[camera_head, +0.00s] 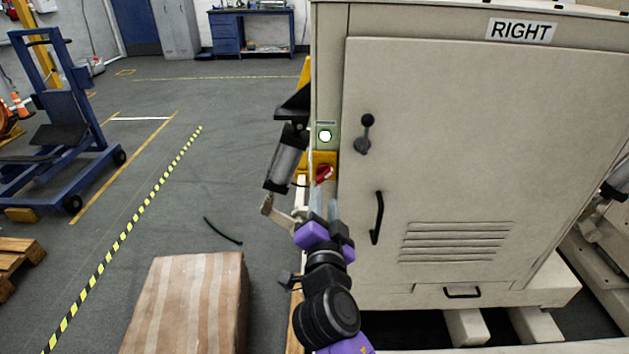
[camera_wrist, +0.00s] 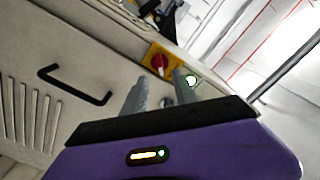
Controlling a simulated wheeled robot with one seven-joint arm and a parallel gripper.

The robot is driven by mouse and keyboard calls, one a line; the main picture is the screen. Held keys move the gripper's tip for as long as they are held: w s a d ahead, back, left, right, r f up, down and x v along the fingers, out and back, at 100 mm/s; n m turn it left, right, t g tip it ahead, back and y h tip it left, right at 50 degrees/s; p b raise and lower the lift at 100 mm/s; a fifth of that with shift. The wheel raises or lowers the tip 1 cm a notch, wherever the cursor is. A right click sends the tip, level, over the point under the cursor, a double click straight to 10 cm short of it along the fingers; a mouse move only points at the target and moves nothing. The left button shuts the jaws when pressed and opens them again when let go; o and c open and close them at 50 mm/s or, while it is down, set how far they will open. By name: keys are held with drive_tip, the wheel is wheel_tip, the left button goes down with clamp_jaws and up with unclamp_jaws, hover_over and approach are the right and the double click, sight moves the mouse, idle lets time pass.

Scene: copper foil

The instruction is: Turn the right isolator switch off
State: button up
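The right isolator switch is a red knob (camera_head: 324,174) on a yellow plate, on the narrow left face of the cabinet marked RIGHT (camera_head: 520,30). In the head view the knob's handle looks slanted. The knob (camera_wrist: 159,62) also shows in the wrist view, just beyond my fingertips. My gripper (camera_head: 325,202) is just below the switch, its two grey fingers pointing up towards it. In the wrist view my gripper (camera_wrist: 158,88) is open, with a gap between the fingers and nothing held. I cannot tell whether a fingertip touches the knob.
A lit round lamp (camera_head: 325,136) sits above the switch. A black door lever (camera_head: 366,133) and a black door handle (camera_head: 378,217) stick out to the right. A grey cylinder (camera_head: 286,160) hangs close on the left. A striped box (camera_head: 190,300) stands front left; open floor lies beyond.

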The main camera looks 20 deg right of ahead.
sight(325, 178)
drive_tip(key=shift+p+x, duration=0.55)
drive_tip(key=shift+x, duration=3.35)
drive_tip(key=shift+f, duration=0.1)
clamp_jaws()
